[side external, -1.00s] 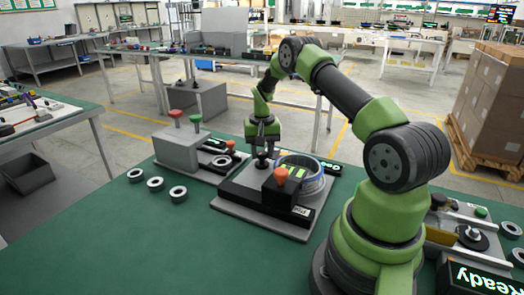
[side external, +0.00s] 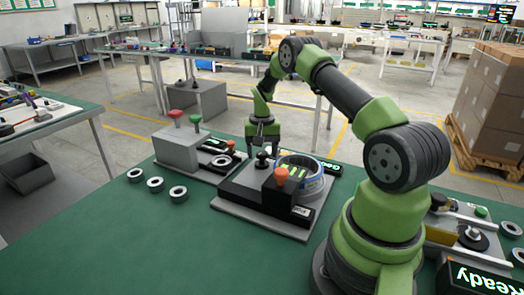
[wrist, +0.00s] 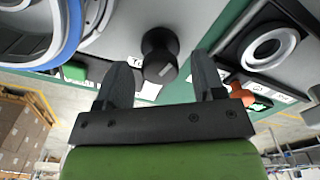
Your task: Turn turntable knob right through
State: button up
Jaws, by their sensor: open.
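The turntable unit is a grey plate with a black block (side external: 255,195) on the green bench. A blue-rimmed round turntable (side external: 318,185) is at its right, also partly seen in the wrist view (wrist: 68,35). A black knob (side external: 262,160) stands upright at the unit's back; in the wrist view the knob (wrist: 160,50) lies ahead of and between my fingertips. My gripper (side external: 262,143) is open just above the knob, pointing down.
An orange-topped post (side external: 281,177) rises at the front of the unit. A grey box with red and green buttons (side external: 178,152) and a plate holding a ring stand at the left. Several loose rings (side external: 155,184) lie on the bench. The front bench (side external: 150,245) is clear.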

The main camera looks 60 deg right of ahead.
aim_at(262, 152)
notch_tip(262, 152, up, 10)
dwell(0.5)
dwell(1.4)
jog(key=s+a+r+n+t, duration=0.2)
jog(key=a+r, duration=0.6)
jog(key=s+a+r+n+t, duration=0.2)
jog(key=a+r, duration=0.6)
jog(key=a, duration=0.1)
jog(key=s+a+r+n+t+y, duration=0.1)
jog(key=s+a+n+t+y, duration=0.1)
jog(key=s+a, duration=0.8)
jog(key=s+n+t, duration=0.1)
jog(key=s, duration=0.3)
jog(key=shift+a, duration=0.4)
jog(key=shift+s+r, duration=0.1)
